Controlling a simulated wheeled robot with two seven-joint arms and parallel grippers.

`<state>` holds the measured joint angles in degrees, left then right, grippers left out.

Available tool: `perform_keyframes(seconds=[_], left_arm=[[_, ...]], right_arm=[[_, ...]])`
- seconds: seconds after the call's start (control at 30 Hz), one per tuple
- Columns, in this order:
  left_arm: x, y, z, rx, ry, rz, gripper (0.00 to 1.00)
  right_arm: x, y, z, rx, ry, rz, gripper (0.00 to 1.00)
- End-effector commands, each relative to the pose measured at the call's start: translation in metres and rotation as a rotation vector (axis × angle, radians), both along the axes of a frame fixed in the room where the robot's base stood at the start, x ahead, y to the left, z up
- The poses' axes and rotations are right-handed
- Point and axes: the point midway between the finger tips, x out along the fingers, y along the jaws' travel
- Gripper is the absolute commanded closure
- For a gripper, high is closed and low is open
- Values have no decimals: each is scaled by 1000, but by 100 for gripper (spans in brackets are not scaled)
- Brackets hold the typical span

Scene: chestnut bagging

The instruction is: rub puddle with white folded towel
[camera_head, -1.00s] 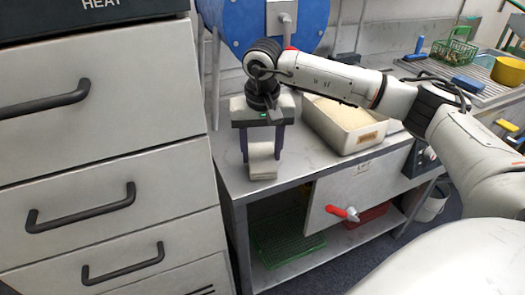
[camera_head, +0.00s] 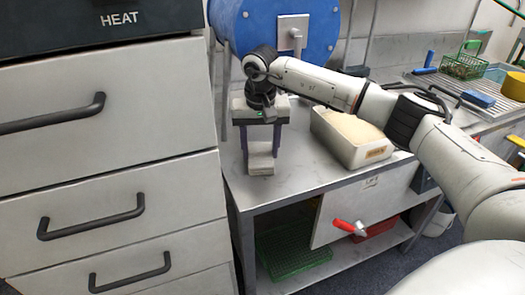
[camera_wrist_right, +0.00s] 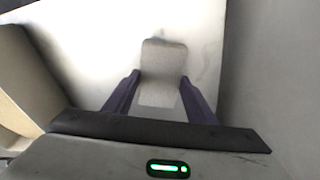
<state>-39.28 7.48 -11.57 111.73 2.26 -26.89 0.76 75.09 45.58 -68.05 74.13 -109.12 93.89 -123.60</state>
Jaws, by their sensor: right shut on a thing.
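The white folded towel (camera_head: 261,161) is at the left end of the metal worktable (camera_head: 300,182), close to the grey drawer cabinet. My right gripper (camera_head: 261,150) points down and is shut on the towel, with a dark purple finger on each side. In the right wrist view, the towel (camera_wrist_right: 162,70) sits between the two fingers of my right gripper (camera_wrist_right: 160,98) over the pale tabletop. The towel appears low at the tabletop; contact is hard to tell. I cannot clearly make out a puddle. My left gripper is not in view.
A pale bin with grainy contents (camera_head: 345,150) stands right of the gripper. A blue round machine (camera_head: 240,30) is behind, and the drawer cabinet (camera_head: 110,150) is left. The tabletop's front part is clear.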

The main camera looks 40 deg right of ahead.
Motion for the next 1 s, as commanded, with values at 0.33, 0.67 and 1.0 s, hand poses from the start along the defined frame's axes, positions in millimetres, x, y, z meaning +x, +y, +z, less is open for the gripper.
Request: perform_keyframes(seconds=[0.33, 0.67, 1.0], left_arm=[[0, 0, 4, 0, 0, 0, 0], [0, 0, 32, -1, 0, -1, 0], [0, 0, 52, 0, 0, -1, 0]], right_arm=[[0, 0, 6, 0, -1, 0, 75], [0, 0, 39, 0, -2, 0, 75], [0, 0, 62, 0, -1, 0, 75]])
